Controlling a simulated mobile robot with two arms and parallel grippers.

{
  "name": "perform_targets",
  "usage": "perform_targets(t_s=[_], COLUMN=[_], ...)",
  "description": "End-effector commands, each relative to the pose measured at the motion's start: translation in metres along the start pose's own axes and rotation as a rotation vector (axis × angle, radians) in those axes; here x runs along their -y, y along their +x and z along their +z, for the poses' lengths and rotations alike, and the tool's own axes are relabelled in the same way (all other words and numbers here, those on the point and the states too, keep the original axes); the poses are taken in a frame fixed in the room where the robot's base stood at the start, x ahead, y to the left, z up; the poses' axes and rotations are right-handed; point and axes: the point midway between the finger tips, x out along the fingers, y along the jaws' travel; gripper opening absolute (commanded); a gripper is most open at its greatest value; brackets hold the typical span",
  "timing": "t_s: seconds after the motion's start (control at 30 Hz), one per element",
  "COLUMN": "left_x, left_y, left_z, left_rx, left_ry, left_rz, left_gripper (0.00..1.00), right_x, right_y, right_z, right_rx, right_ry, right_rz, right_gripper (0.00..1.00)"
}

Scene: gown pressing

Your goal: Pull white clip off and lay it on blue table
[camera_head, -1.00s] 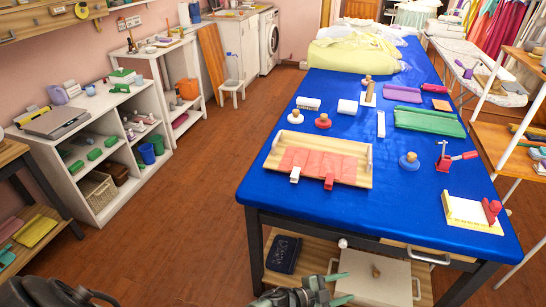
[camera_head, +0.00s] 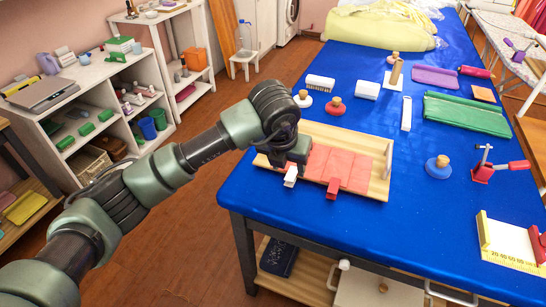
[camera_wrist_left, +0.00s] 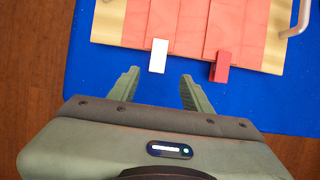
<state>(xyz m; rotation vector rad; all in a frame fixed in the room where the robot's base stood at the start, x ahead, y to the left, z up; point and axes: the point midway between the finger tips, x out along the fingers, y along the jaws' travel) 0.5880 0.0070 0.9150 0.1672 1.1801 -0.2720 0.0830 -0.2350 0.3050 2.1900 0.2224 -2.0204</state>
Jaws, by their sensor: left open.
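The white clip (camera_head: 291,176) sits on the near edge of the folded pink-red cloth (camera_head: 341,166), which lies on a wooden tray (camera_head: 379,187) on the blue table (camera_head: 284,213). A red clip (camera_head: 333,188) sits on the same edge to its right. In the left wrist view the white clip (camera_wrist_left: 158,55) is just beyond my open left fingers (camera_wrist_left: 160,92), a little apart from them and roughly between their lines. The red clip (camera_wrist_left: 220,67) is beyond the right finger. In the head view my left gripper (camera_head: 292,164) is over the tray's left part, its fingertips hidden. My right gripper is out of view.
Blue table surface is bare in front of the tray. A blue knobbed disc (camera_head: 438,167) and a red clamp tool (camera_head: 490,166) stand to the right. Red (camera_head: 335,106) and white (camera_head: 302,98) knobbed discs stand behind the tray.

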Motion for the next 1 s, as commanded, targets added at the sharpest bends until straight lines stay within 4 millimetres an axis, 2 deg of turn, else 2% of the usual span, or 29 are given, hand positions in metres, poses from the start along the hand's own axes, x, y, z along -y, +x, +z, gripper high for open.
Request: perform_targets(t_s=[0.17,0.4,0.6,0.97,1.0], left_x=[-0.003,-0.003,-0.003,-0.003,-0.003], left_y=[0.011,0.048,0.07,0.076,0.076], left_z=[0.001,0.001,0.002,0.002,0.002], left_rx=[0.005,0.003,0.005,0.007,0.006], left_ry=[0.0,0.001,0.001,0.002,0.002], left_rz=[0.018,0.015,0.014,0.014,0.014], left_gripper=[0.49,0.49,0.49,0.49,0.41], right_x=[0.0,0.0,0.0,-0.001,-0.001], right_y=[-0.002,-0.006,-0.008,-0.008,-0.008], right_z=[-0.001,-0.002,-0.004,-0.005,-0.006], right_rx=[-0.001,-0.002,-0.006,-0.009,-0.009], right_ry=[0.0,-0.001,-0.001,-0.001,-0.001], right_rz=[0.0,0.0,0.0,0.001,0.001], right_gripper=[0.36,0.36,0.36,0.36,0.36])
